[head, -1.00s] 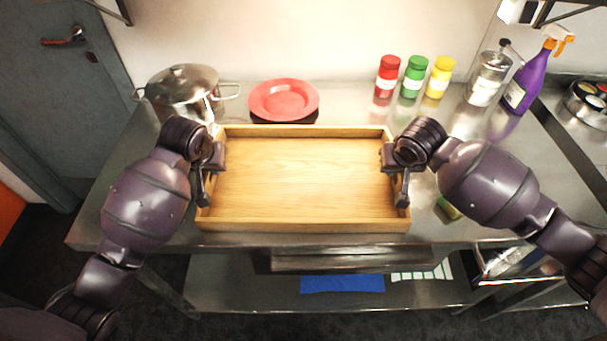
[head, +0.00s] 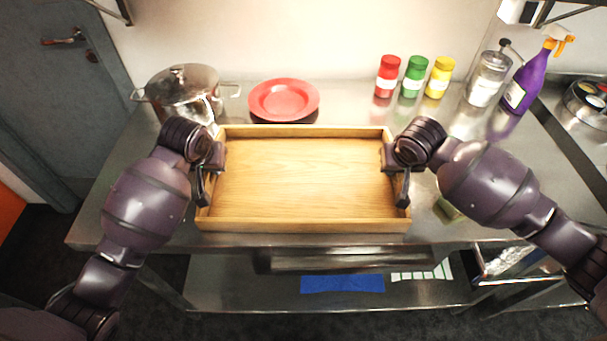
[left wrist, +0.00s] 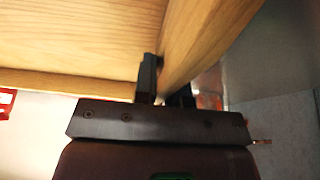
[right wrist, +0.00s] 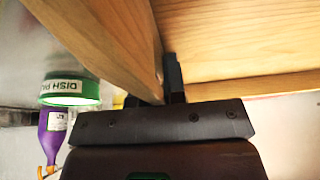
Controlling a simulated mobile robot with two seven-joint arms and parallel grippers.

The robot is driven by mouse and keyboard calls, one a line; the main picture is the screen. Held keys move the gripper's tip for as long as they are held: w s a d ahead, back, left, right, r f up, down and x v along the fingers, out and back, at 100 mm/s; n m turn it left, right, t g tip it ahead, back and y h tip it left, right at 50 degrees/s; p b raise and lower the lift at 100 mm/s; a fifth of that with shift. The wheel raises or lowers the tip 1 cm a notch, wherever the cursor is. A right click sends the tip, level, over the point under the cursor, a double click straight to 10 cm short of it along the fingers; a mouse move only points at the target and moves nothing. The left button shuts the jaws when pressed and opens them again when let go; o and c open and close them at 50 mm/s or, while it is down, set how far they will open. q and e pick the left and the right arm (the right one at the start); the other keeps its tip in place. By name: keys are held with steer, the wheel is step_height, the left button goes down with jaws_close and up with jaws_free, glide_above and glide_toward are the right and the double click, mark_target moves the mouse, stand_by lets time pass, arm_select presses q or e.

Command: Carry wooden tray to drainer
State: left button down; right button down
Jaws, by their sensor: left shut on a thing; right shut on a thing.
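The wooden tray (head: 300,175) is empty and looks level above the front part of the steel counter. I cannot tell how far it is above the counter top. My left gripper (head: 205,182) is shut on its left end wall, and the left wrist view shows the fingers (left wrist: 165,85) on either side of that wall (left wrist: 205,40). My right gripper (head: 403,184) is shut on the right end wall, which also shows in the right wrist view (right wrist: 105,45). No drainer can be made out for certain.
On the steel counter (head: 345,110), a lidded pot (head: 183,92) and a red plate (head: 284,99) stand behind the tray. Red (head: 387,76), green (head: 413,77) and yellow (head: 439,77) bottles, a steel dispenser (head: 487,80) and a purple spray bottle (head: 524,85) stand at the back right. A green sponge (head: 447,210) lies right of the tray.

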arm_select(q)
steer(key=shift+r, duration=0.15)
arm_select(e)
steer(key=shift+r, duration=0.1)
